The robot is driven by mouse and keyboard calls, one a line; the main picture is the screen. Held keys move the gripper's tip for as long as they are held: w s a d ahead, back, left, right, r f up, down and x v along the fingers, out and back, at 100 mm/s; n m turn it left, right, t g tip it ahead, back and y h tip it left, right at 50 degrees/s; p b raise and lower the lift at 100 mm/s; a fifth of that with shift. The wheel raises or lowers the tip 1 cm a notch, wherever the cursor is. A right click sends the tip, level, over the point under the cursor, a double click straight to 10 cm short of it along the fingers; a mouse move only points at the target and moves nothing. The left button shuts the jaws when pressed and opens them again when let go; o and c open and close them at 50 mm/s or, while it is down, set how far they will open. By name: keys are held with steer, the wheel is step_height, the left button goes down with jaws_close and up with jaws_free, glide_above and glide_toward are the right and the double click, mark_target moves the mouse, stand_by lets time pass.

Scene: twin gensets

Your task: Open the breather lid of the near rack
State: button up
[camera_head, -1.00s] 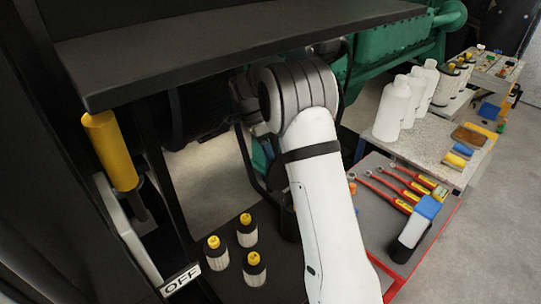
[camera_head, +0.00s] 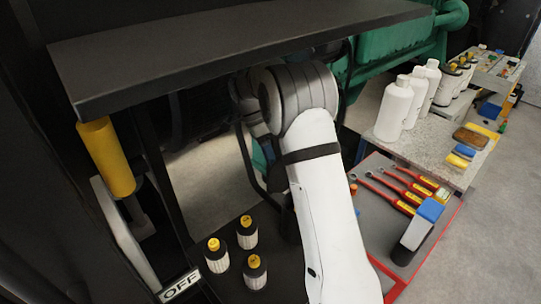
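A flat black panel (camera_head: 230,52) slants across the top of the view above my arm. I cannot tell whether it is the breather lid or a shelf. Below it, on a dark surface, stand several small pale containers with black tops and yellow caps, one of them here (camera_head: 247,232). No part is clearly recognisable as the breather lid. My white arm rises from the bottom middle to a grey joint under the panel. A further grey link bends down behind it. My gripper is hidden, so its state and contact do not show.
A yellow-handled lever (camera_head: 106,158) with an OFF plate (camera_head: 181,284) is close on the left. At right, a red-edged tray (camera_head: 440,232) holds red-handled tools (camera_head: 392,190). White bottles (camera_head: 394,108) stand on a grey bench (camera_head: 432,150). Open floor (camera_head: 495,235) lies right.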

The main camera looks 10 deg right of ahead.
steer(key=f, duration=0.1)
steer(key=s+f, duration=0.1)
steer(key=f, duration=0.1)
steer(key=shift+f+g, duration=0.1)
steer(key=shift+g, duration=0.2)
steer(key=v, duration=1.1)
steer(key=shift+s+d+r, duration=0.3)
steer(key=shift+s+d, duration=0.1)
